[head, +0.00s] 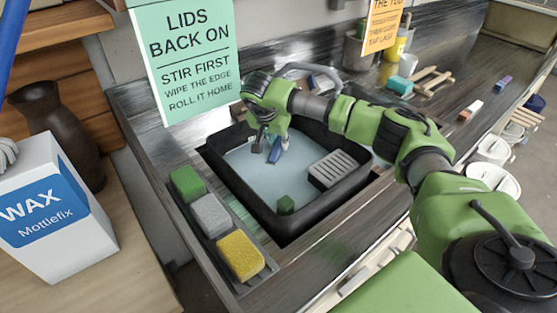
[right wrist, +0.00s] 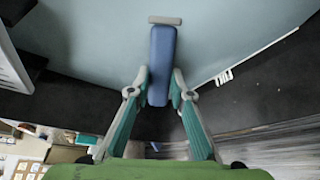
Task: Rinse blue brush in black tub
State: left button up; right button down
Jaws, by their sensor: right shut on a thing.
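The black tub (head: 291,225) is set into the metal counter and holds pale bluish water. My right gripper (head: 275,132) reaches over the far part of the tub. It is shut on the blue brush (head: 275,146), which shows small below the fingers in the head view. In the right wrist view the brush's blue body (right wrist: 162,55) lies between the two fingertips (right wrist: 160,92), with a grey strip across its far end. The water lies behind it. I cannot tell whether the brush touches the water.
Green, grey and yellow sponges (head: 240,256) line a tray at the left. A wax box (head: 55,215) and dark vase (head: 60,130) stand further left. Small tools (head: 432,82) lie back right.

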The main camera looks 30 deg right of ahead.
jog(key=shift+w+a, duration=0.3)
jog(key=shift+w, duration=0.25)
jog(key=s+d+p, duration=0.2)
jog(key=s+d, duration=0.1)
jog(key=s, duration=0.2)
jog(key=w+a, duration=0.1)
jog(key=w+a+b, duration=0.1)
jog(key=w, duration=0.2)
jog(key=shift+w+a+f+b, duration=0.1)
jog(key=shift+w+a+b, duration=0.2)
jog(key=shift+a+b, duration=0.1)
jog(key=shift+s+d+p, duration=1.15)
jog(key=shift+s+d, duration=0.4)
jog(key=shift+s, duration=0.9)
jog(key=w+a, duration=0.1)
jog(key=w+a+b, duration=0.1)
jog(key=w, duration=0.1)
jog(key=w+a, duration=0.1)
jog(key=w, duration=0.1)
jog(key=shift+w+a+r+b, duration=0.15)
jog(key=shift+r+b, duration=0.05)
jog(key=shift+b, duration=0.1)
jog(key=s+d+p, duration=0.2)
jog(key=s+d, duration=0.1)
jog(key=s, duration=0.2)
jog(key=shift+s+d, duration=0.15)
